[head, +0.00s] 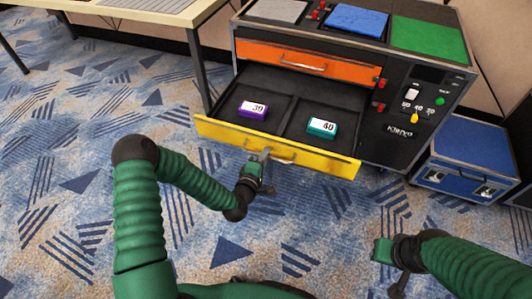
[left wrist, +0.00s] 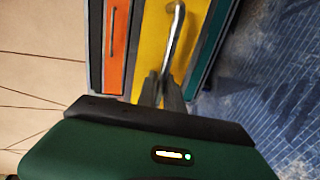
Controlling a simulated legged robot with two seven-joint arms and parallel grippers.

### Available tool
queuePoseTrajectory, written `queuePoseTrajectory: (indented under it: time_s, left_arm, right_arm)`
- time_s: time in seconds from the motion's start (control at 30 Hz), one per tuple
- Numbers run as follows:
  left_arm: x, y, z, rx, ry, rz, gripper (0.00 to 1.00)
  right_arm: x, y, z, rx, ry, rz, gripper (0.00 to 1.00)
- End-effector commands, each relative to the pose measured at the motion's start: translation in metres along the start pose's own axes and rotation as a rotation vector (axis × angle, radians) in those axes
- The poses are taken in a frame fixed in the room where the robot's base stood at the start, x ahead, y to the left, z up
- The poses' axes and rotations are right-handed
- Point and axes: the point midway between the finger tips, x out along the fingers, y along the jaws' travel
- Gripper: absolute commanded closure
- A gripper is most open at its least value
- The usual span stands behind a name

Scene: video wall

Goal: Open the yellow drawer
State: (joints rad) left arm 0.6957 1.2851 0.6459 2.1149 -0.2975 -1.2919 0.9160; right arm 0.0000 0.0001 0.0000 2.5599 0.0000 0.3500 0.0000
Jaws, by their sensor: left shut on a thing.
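The yellow drawer (head: 225,131) is pulled out from the black cabinet, and its inside shows. Its front also shows in the left wrist view (left wrist: 150,45). My left gripper (head: 263,157) is at the metal handle (head: 284,161) on the drawer front, shut on the handle's left part. In the left wrist view the fingers (left wrist: 161,90) meet at the near end of the handle (left wrist: 176,35). My right gripper (head: 384,252) hangs above the carpet at the lower right, away from the cabinet; its jaw opening cannot be made out.
In the drawer lie a purple box (head: 253,110) marked 39 and a teal box (head: 322,128) marked 40, in separate compartments. The orange drawer (head: 275,54) above is shut. A blue case (head: 465,155) stands right of the cabinet. Carpet before the drawer is clear.

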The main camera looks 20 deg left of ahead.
Motion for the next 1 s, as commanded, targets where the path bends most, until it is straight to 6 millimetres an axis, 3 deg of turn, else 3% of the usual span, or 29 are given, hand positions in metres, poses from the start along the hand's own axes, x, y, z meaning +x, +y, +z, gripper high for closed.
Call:
queuePoseTrajectory:
  time_s: [0.23,0.27,0.4,0.73,0.87,1.0]
  left_arm:
    - [-0.001,-0.005,0.000,-0.001,-0.001,-0.011,1.00]
    - [-0.001,-0.005,0.000,-0.001,-0.001,-0.011,0.85]
    - [-0.001,-0.004,0.000,-0.001,-0.001,-0.008,0.68]
    - [-0.004,-0.001,0.000,0.000,-0.001,-0.004,0.68]
    - [-0.024,0.002,0.001,-0.001,-0.002,-0.006,0.68]
    - [-0.063,0.004,0.000,-0.003,-0.001,-0.008,0.68]
  right_arm:
    - [0.001,0.000,0.000,0.000,0.000,0.000,1.00]
    - [0.001,0.000,0.000,0.000,0.000,0.000,1.00]
    - [0.001,0.000,0.000,0.000,0.000,0.000,1.00]
    - [-0.002,0.000,0.000,0.000,0.000,0.000,1.00]
    - [-0.011,0.000,-0.003,0.000,0.000,0.000,1.00]
    - [-0.025,0.000,-0.006,0.000,0.000,0.000,1.00]
